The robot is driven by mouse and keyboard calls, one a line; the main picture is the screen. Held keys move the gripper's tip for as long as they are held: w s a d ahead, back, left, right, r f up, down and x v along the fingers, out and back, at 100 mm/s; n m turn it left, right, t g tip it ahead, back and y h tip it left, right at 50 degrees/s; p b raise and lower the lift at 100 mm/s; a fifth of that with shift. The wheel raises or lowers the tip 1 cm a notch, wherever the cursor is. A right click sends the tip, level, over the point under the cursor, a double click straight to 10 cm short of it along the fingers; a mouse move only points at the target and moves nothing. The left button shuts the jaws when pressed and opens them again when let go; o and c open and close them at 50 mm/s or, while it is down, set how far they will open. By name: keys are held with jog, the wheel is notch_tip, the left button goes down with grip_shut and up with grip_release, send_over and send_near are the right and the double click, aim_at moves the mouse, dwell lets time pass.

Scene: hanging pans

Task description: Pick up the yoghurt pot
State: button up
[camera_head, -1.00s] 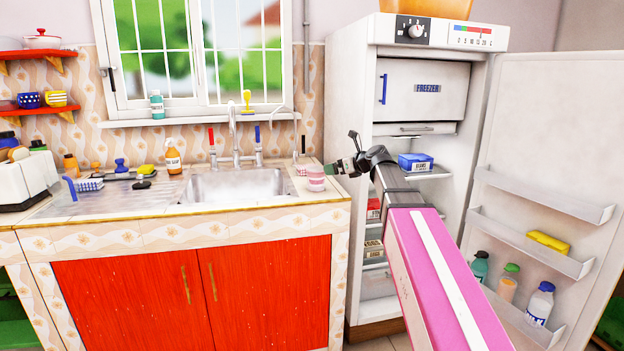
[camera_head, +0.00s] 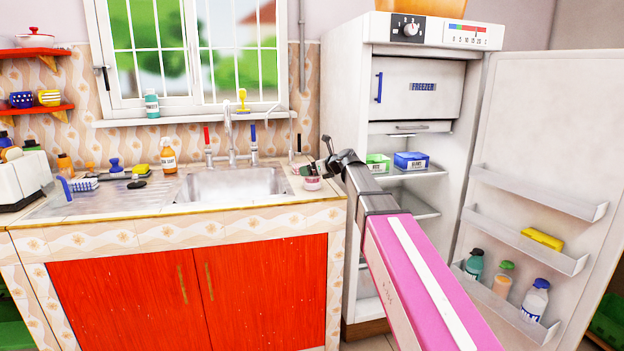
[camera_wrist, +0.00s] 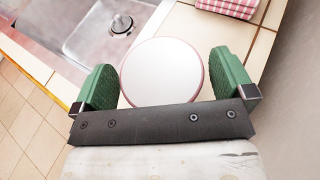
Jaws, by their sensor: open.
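The yoghurt pot (camera_head: 312,184), small and pink with a pale lid, stands upright on the tiled counter at the right end of the sink. My gripper (camera_head: 320,170) is right at it, partly overlapping it in the head view. In the wrist view the round pale lid (camera_wrist: 160,74) lies between the two green fingers of my open gripper (camera_wrist: 163,62), one on each side. A narrow gap shows beside each finger. The pot's side and base are hidden there.
The sink basin (camera_head: 232,186) lies left of the pot. A pink checked item (camera_wrist: 228,5) is close beyond the pot. The open fridge (camera_head: 342,90) stands to the right, with a green box (camera_head: 378,162) and a blue box (camera_head: 411,160) on a shelf.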

jog(key=c, duration=1)
jog(key=shift+o, duration=0.2)
